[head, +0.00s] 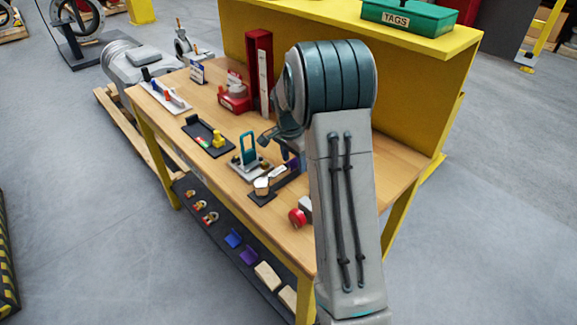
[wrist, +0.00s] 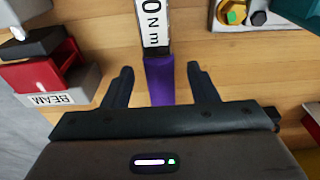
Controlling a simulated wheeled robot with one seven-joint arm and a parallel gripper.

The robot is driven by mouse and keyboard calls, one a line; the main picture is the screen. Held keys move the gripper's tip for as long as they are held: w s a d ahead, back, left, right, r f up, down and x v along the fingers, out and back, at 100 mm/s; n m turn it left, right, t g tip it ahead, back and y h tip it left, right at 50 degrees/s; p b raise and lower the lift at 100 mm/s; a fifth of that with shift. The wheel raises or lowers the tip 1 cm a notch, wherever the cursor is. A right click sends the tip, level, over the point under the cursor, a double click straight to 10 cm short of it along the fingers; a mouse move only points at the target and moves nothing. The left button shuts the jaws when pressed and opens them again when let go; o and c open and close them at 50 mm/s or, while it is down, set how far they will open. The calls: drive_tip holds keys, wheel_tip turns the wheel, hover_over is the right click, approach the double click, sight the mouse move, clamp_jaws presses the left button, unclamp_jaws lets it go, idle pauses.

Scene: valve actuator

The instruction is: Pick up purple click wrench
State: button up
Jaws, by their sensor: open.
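The purple click wrench (wrist: 160,80) shows in the wrist view as a purple handle, with a white label section above it ending in "0 Nm". My gripper (wrist: 160,68) is open, with one dark finger on each side of the purple handle and a visible gap to both. The handle's lower end is hidden behind the gripper body. Whether the fingers are level with the handle or above it, I cannot tell. In the head view a small purple part (head: 291,162) shows beside my arm, which hides most of this area.
The wooden table (head: 170,135) carries a blue-green-handled fixture (head: 248,148), a black tray (head: 208,136) and a tall red holder (head: 259,70).

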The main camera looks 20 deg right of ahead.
wheel_tip(320, 180, down, 2)
drive_tip(key=shift+d, duration=0.1)
drive_tip(key=shift+c, duration=0.3)
drive_tip(key=c, duration=1)
clamp_jaws()
drive_tip(key=shift+w+r, duration=0.1)
drive_tip(key=shift+r, duration=0.05)
